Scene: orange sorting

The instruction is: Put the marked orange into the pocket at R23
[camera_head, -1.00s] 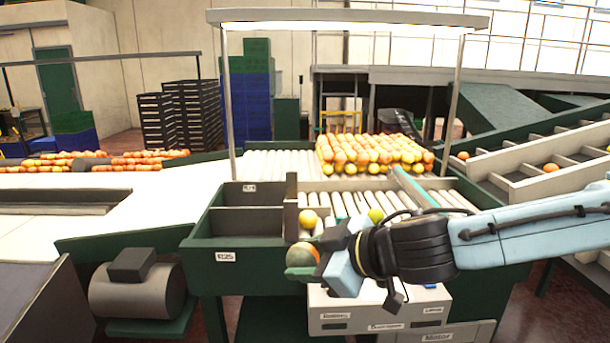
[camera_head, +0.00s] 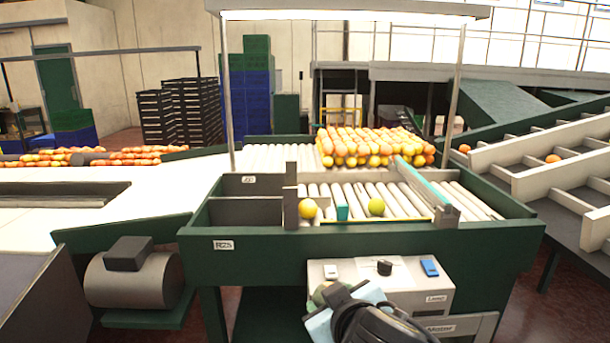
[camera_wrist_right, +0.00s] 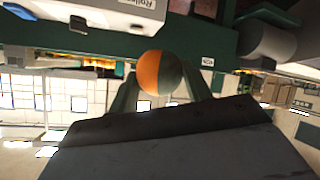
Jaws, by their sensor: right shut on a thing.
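The marked orange (camera_wrist_right: 152,73), half orange and half dark green, sits between the two fingers of my right gripper (camera_wrist_right: 162,80) in the right wrist view. In the head view my right gripper (camera_head: 325,296) is low in front of the bench, below the pockets and beside the control box; the orange is mostly hidden there. The gripper is shut on the orange. The front pocket (camera_head: 275,238) at the left end of the bench bears a small label (camera_head: 223,245) that seems to read R23. It looks empty. My left gripper is not in view.
A second pocket (camera_head: 247,187) lies behind the front one. A control box (camera_head: 440,285) stands below the bench front. A lamp frame (camera_head: 347,14) spans above.

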